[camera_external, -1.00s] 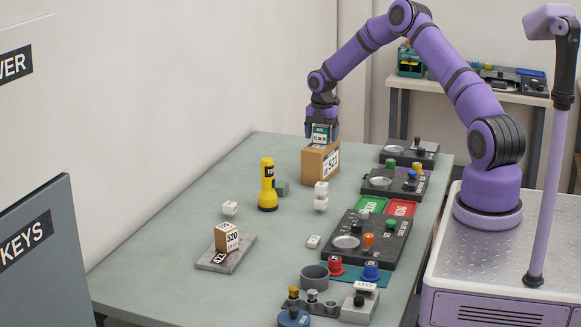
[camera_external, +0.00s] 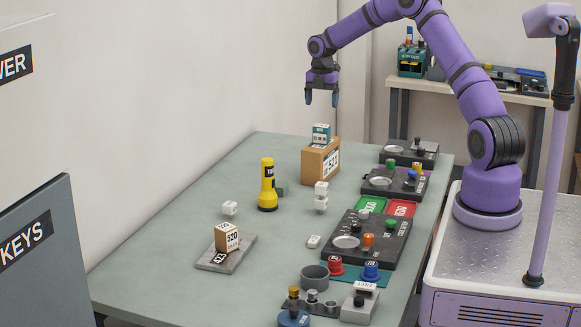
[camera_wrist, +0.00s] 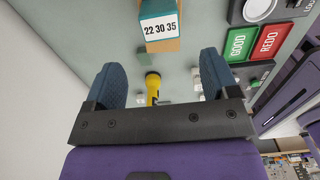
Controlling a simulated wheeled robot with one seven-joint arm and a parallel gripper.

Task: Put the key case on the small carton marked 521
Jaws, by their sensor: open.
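The teal and white key case (camera_external: 321,134) sits on top of the brown carton (camera_external: 318,165), whose label appears to read 521, at the far end of the table. My gripper (camera_external: 321,98) is above and apart from them, fingers spread and empty. In the wrist view the two blue fingertips of my gripper (camera_wrist: 163,80) are wide apart. A white label reading 22 30 35 (camera_wrist: 160,25) shows there beyond the fingers, on a teal-edged thing that looks like the key case.
A yellow flashlight (camera_external: 267,187) stands left of the carton. A small carton marked 520 (camera_external: 227,237) rests on a grey plate (camera_external: 243,256) nearer the front. Dark trays (camera_external: 378,252) line the right side. The table's left middle is largely clear.

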